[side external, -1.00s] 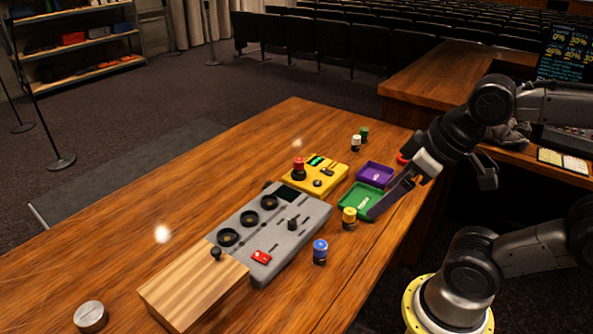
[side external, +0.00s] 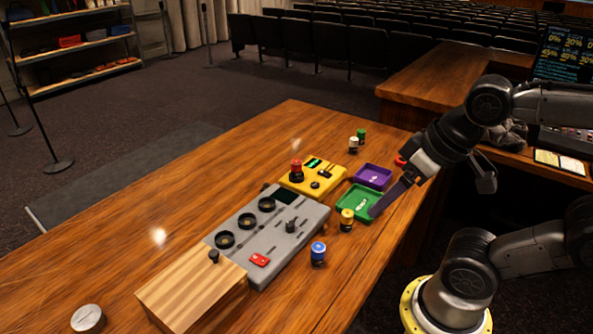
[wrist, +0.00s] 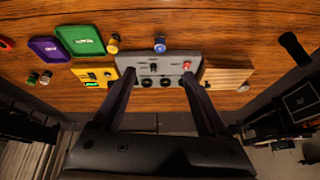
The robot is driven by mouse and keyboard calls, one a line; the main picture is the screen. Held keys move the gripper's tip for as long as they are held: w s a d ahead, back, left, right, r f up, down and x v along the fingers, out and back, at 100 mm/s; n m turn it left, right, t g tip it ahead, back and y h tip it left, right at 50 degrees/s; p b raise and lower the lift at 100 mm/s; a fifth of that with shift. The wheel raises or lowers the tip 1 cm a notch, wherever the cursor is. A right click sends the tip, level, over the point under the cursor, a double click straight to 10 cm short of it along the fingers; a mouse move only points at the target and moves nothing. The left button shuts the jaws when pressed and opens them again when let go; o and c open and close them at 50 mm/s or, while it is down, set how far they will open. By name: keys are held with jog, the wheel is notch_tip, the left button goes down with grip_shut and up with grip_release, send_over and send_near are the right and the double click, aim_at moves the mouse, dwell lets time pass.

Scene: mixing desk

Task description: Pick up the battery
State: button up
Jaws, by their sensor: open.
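Several small two-tone cylinders stand on the wooden table and look like batteries; I cannot tell which one is meant. A blue-topped cylinder (side external: 318,254) stands in front of the grey mixing desk, and a yellow-topped cylinder (side external: 346,220) stands beside the green tray. A white-topped cylinder (side external: 353,144) and a green-topped cylinder (side external: 361,135) stand together farther back. In the wrist view the blue one (wrist: 159,44) lies beyond my open fingertips and the yellow one (wrist: 113,43) to their left. My gripper (side external: 385,202) is open and empty, by the green tray at the table's right side.
The grey mixing desk (side external: 272,246) with knobs fills the table's middle, joined by a wooden block (side external: 190,291). A yellow box (side external: 327,180) with a red button, a green tray (side external: 352,207) and a purple tray (side external: 372,178) stand behind. The table's left side is largely clear.

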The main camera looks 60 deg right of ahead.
jog(key=w+d+r+m+g, duration=0.1)
jog(key=w+d+r+m, duration=0.3)
jog(key=w+r+m, duration=0.8)
jog(key=m+g, duration=0.4)
send_over(296, 161)
jog(key=f, duration=2.4)
jog(key=shift+d, duration=0.2)
jog(key=shift+a+f, duration=0.1)
jog(key=shift+f, duration=2.75)
